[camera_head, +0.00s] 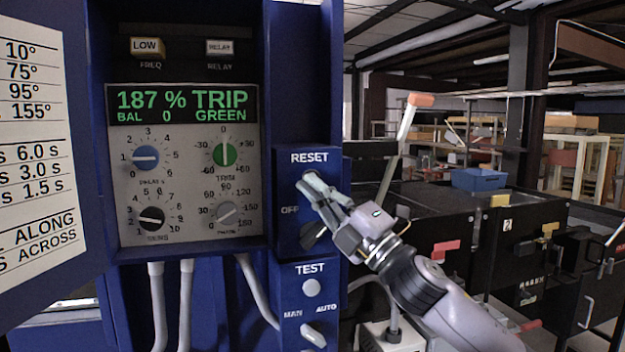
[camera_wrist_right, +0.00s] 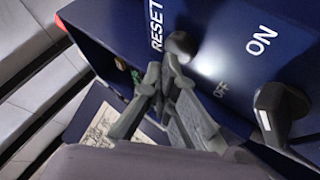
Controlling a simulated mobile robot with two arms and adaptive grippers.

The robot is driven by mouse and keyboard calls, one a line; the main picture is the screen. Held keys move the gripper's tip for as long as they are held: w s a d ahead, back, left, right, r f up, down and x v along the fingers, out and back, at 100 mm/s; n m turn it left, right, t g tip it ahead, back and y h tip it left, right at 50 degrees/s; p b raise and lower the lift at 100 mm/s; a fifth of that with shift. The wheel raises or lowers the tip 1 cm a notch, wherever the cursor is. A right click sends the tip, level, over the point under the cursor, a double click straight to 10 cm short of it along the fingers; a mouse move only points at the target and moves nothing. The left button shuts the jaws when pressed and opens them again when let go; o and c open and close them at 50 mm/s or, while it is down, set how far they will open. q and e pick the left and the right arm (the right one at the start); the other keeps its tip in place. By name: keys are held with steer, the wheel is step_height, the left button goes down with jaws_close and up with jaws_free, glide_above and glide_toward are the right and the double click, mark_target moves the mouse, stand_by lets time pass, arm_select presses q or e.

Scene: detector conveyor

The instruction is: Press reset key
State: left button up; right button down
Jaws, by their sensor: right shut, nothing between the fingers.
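A dark knob (camera_wrist_right: 281,106) sits near ON and OFF. My left gripper is not in view.
A display (camera_head: 181,103) reads 187 % TRIP above several dials. A TEST button (camera_head: 312,287) and a MAN/AUTO switch (camera_head: 313,335) are below. An open cabinet door (camera_head: 40,130) stands at left. Dark machinery with a blue bin (camera_head: 480,180) is at right.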

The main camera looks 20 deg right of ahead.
steer(key=shift+w, duration=0.5)
stand_by(0.5)
steer(key=shift+s, duration=0.15)
steer(key=shift+s+d, duration=0.1)
steer(key=shift+s, duration=0.65)
steer(key=shift+s, duration=0.1)
steer(key=s, duration=0.4)
steer(key=shift+s, duration=0.4)
steer(key=shift+f, duration=0.1)
stand_by(0.4)
